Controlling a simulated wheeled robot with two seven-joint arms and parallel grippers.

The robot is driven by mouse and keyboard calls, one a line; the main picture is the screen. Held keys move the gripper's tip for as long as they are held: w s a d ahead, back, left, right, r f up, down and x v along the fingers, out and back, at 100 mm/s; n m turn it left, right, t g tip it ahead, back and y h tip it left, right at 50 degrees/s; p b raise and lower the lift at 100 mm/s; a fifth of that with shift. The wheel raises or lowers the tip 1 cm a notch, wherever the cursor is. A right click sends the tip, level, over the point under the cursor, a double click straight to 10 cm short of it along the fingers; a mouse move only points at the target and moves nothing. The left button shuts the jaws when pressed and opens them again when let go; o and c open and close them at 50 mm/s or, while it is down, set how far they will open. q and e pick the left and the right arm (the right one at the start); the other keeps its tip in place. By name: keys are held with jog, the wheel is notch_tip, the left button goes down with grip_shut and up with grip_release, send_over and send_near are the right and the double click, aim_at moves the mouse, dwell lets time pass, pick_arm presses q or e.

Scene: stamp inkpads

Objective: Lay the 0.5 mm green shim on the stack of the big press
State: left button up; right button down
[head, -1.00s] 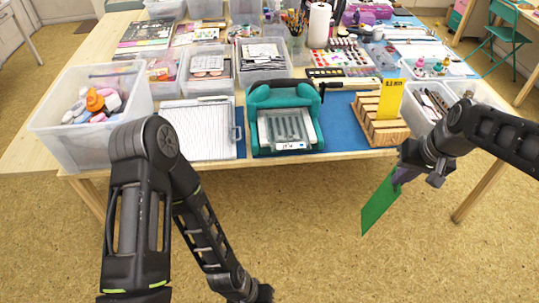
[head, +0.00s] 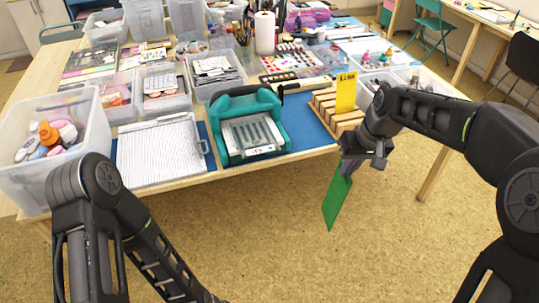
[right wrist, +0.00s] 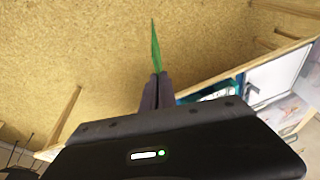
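The green shim (head: 337,203) is a thin flat sheet, hanging down in my right gripper (head: 348,166) in front of the table's front edge. In the right wrist view the green shim (right wrist: 155,45) shows nearly edge-on, pinched between the closed fingers (right wrist: 157,78). The big press (head: 248,122) is teal and stands open-fronted on the table, left of my right gripper. A flat stack (head: 252,134) with grey stripes lies on its bed. The shim is apart from the press. My left arm comes in at the lower left; its gripper is cut off below the picture.
A wooden slotted rack (head: 326,105) with a yellow labelled shim (head: 346,92) stands right of the press. A striped white tray (head: 160,152) and a clear bin of bottles (head: 50,150) are to the left. The floor before the table is clear.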

jog(key=w+a+f+n+t+h+b, duration=0.1)
jog(key=w+a+f+n+t+b, duration=0.25)
jog(key=w+n+b, duration=0.45)
jog(key=w+a+f+n+t+h+b, duration=0.1)
jog(key=w+a+f+n+t+b, duration=0.2)
jog(key=w+f+n+b, duration=0.45)
jog(key=a+r+n+t+y+b, duration=0.1)
jog(key=a+n+t+y+b, duration=0.5)
jog(key=a+y+b, duration=0.4)
jog(key=w+a+n+b, duration=0.1)
jog(key=a+b, duration=0.2)
jog(key=b, duration=0.3)
jog(key=shift+r+b, duration=0.2)
jog(key=shift+b, duration=0.1)
jog(key=shift+f+n, duration=0.1)
jog(key=shift+n, duration=0.15)
jog(key=shift+s+d+f+b, duration=0.15)
jog(key=shift+f+b, duration=0.55)
jog(key=shift+b, duration=0.5)
